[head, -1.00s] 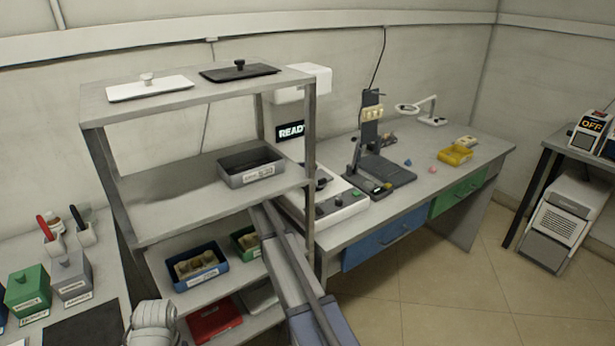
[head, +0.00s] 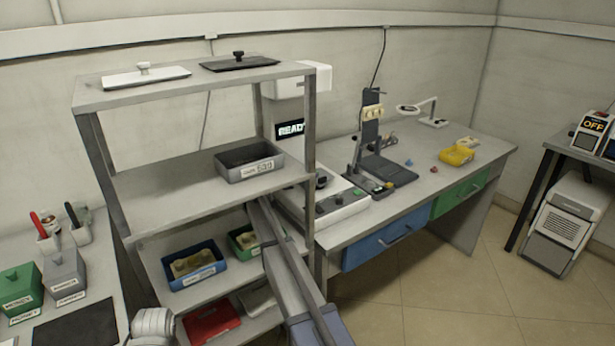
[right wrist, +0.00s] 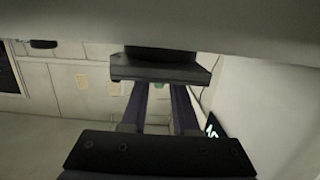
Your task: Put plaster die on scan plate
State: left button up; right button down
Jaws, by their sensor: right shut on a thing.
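My right arm (head: 290,270) reaches up from the bottom of the head view, past the front of the rack. Its gripper is hidden behind the rack's middle shelf there. In the right wrist view my right gripper (right wrist: 160,92) is shut, and a small greenish thing (right wrist: 160,86) shows between its fingertips. Most of it is hidden, and I cannot tell whether it is the plaster die. Pale beige pieces (head: 193,264) lie in a blue bin on a lower shelf. I cannot make out the scan plate.
A grey bin (head: 248,164) stands on the middle shelf (head: 165,195). A green bin (head: 240,246) stands lower, beside my arm. Behind the rack are a lit READY screen (head: 290,129) and a bench (head: 440,185) with a yellow tray (head: 457,155). The rack's posts and shelves hem in my arm.

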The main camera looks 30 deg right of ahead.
jog(key=c, duration=0.7)
grip_release()
jog(key=shift+f, duration=0.1)
jog(key=shift+a+r+p, duration=0.2)
jog(key=shift+r+p, duration=0.05)
jog(key=shift+p, duration=0.05)
jog(key=a, duration=0.3)
jog(key=a+r+p, duration=0.1)
jog(key=a, duration=0.3)
jog(key=s+a, duration=0.1)
jog(key=a, duration=0.3)
jog(key=shift+a+r+p, duration=0.25)
jog(key=shift+r+p, duration=0.05)
